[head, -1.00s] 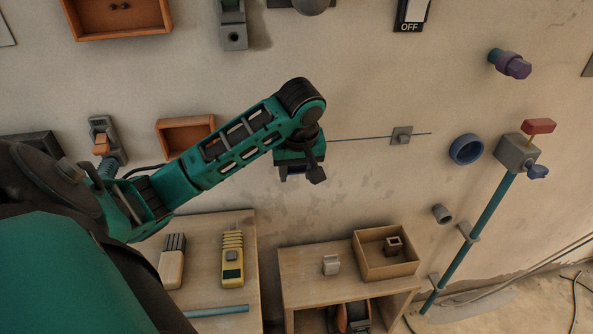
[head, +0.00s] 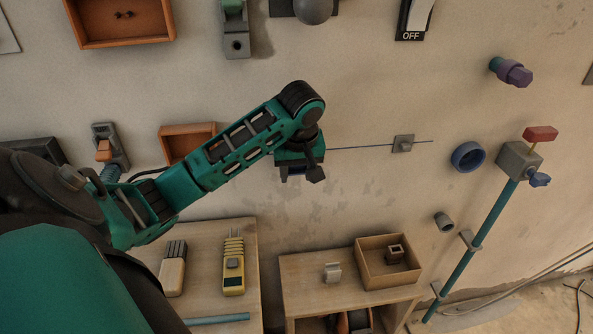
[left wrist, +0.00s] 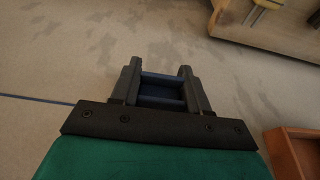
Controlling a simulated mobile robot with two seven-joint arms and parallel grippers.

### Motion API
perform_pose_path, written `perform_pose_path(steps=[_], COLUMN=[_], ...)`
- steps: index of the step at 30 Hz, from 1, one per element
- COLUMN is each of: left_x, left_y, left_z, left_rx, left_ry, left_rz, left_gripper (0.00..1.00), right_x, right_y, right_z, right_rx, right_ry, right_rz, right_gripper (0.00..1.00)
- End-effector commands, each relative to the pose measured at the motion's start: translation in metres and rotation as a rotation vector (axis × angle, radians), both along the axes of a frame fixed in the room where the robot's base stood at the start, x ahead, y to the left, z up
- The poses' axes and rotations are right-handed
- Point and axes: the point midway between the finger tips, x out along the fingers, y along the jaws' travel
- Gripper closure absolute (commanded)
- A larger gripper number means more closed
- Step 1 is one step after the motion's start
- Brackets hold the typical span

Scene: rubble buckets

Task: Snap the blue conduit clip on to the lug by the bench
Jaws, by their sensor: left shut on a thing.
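My left gripper (head: 298,174) is in front of the wall, left of a small grey square lug (head: 403,143) that sits on a thin blue line. In the left wrist view my left gripper (left wrist: 160,86) is shut on a dark blue piece, which looks like the blue conduit clip (left wrist: 161,97). The clip spans the space between the two dark fingers. In the head view the clip is mostly hidden by the gripper, and the gripper is clear of the lug. My right gripper is not in view.
Below stand a wooden bench (head: 300,272) with a small light clip-like block (head: 332,272) and an open box (head: 372,278), and another wooden top (head: 205,265) with tools. A blue ring (head: 468,157) and a teal pipe (head: 475,240) are at the right. The wall between gripper and lug is clear.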

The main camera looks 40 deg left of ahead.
Motion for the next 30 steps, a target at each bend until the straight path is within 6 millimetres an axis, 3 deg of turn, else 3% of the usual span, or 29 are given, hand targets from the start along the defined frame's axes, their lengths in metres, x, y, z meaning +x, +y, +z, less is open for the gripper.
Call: perform_pose_path(steps=[6,7,16,25,30], left_x=[0.0,0.0,0.0,0.0,-0.003], left_y=[0.001,0.001,0.0,-0.001,-0.006], left_z=[0.0,0.0,0.0,0.003,0.023], left_rx=[0.002,0.002,0.001,0.0,0.0], left_ry=[-0.001,-0.001,0.0,0.0,-0.005], left_rz=[0.001,0.001,0.001,0.0,-0.002], left_gripper=[1.0,0.54,0.25,0.25,0.25], right_x=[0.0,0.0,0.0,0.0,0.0], right_y=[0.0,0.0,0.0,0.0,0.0], right_z=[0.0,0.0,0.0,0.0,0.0], right_rx=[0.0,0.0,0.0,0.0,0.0], right_ry=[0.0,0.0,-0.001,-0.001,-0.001], right_rz=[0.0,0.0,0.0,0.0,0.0], right_gripper=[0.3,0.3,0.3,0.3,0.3])
